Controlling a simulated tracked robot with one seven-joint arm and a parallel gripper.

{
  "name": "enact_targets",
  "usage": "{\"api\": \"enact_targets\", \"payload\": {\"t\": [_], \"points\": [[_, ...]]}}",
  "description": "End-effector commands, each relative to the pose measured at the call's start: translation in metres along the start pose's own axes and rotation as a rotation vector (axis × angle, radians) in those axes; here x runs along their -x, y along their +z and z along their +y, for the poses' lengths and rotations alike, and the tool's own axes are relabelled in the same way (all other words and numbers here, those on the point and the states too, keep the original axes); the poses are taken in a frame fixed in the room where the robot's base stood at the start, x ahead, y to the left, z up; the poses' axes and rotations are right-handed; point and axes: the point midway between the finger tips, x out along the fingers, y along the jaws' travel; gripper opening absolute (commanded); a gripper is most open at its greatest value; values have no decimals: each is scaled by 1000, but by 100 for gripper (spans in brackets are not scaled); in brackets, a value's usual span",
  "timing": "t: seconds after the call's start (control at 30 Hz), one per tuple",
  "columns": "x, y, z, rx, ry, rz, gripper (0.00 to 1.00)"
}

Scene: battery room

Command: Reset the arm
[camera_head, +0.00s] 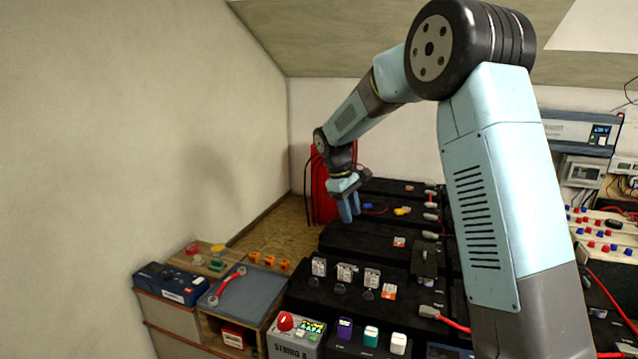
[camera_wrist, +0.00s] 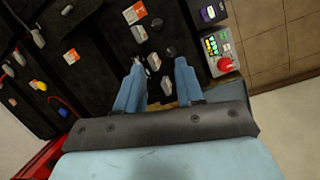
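My light-blue arm reaches from the right side of the head view up and over to the middle. My gripper (camera_head: 349,210) points down above the black battery blocks (camera_head: 345,240). In the wrist view, the two blue fingers of my gripper (camera_wrist: 158,82) stand apart with a gap between them. Nothing is held between the fingers. Small clear-bodied switches (camera_wrist: 153,62) show beyond the fingertips.
A red cabinet (camera_head: 321,180) stands behind the gripper. A grey control box (camera_head: 296,338) with a red button is at the front. A grey mat (camera_head: 238,292) holds a red wrench-like tool (camera_head: 231,284). Wall devices (camera_head: 582,132) are at right. Room is clear above the batteries.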

Motion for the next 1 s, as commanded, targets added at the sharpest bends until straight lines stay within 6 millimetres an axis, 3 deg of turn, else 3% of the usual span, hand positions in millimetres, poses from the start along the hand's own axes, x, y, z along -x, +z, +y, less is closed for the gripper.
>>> {"api": "enact_targets", "payload": {"t": [0.2, 0.5, 1.0], "points": [[41, 60, -9, -126, 16, 70, 37], [80, 140, -33, -302, 28, 166, 37], [107, 261, -95, -595, 34, 341, 37]]}}
